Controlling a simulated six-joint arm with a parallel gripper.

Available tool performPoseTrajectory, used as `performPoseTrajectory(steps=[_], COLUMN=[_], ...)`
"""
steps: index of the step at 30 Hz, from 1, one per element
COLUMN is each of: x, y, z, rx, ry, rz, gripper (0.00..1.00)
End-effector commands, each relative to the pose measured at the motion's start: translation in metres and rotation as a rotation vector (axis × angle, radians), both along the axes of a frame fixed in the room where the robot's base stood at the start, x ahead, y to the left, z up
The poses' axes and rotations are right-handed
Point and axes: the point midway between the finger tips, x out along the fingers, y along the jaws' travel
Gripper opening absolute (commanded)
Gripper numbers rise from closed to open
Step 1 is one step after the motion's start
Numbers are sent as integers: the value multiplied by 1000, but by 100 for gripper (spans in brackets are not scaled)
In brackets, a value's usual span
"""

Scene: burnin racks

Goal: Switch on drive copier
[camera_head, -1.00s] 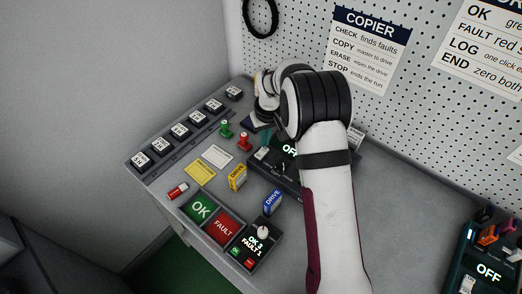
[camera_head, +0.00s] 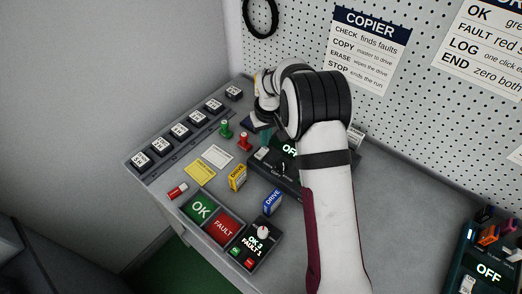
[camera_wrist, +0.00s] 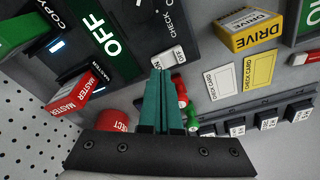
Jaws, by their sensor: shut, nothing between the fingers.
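The drive copier (camera_head: 262,172) is a dark box on the bench, partly hidden behind my arm in the head view. Its display (camera_head: 290,150) reads OFF; the same display (camera_wrist: 95,35) reads OFF in the wrist view. A small pale rocker switch (camera_wrist: 176,56) sits at the copier's edge. My gripper (camera_wrist: 161,72) is shut and empty, its teal fingertips close to the switch. I cannot tell whether they touch it. A dark knob (camera_wrist: 147,8) is on the panel by the word CHECK.
A red MASTER drive (camera_wrist: 75,96) and a red EJECT button (camera_wrist: 112,121) are left of my fingers in the wrist view. Red and green pegs are close on the right. A yellow DRIVE box (camera_head: 238,178) and a blue one (camera_head: 272,202) stand in front of the copier.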

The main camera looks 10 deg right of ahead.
Motion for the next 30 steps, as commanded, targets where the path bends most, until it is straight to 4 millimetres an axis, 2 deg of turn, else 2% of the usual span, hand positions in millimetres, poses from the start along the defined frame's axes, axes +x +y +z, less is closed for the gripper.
performPoseTrajectory(steps=[30], x=[0], y=[0], z=[-11], rx=[0], ry=[0], rz=[0], gripper=[0])
